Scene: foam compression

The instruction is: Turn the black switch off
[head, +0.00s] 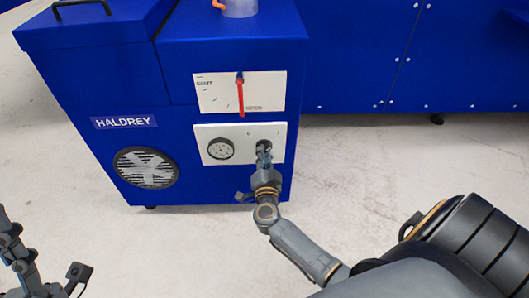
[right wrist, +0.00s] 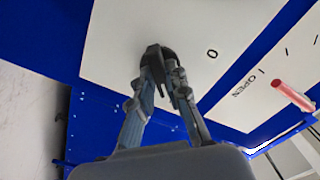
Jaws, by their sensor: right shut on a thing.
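The black switch (right wrist: 158,53) sits on the lower white panel (head: 238,132) on the front of the blue machine (head: 85,85). My right gripper (head: 264,148) reaches up to it and is shut on it.
A round gauge (head: 220,149) is left of the switch. A red lever (head: 240,95) is on the upper white panel (head: 212,92); it also shows in the right wrist view (right wrist: 292,95). A round fan grille (head: 146,167) is at lower left. The pale floor in front is clear.

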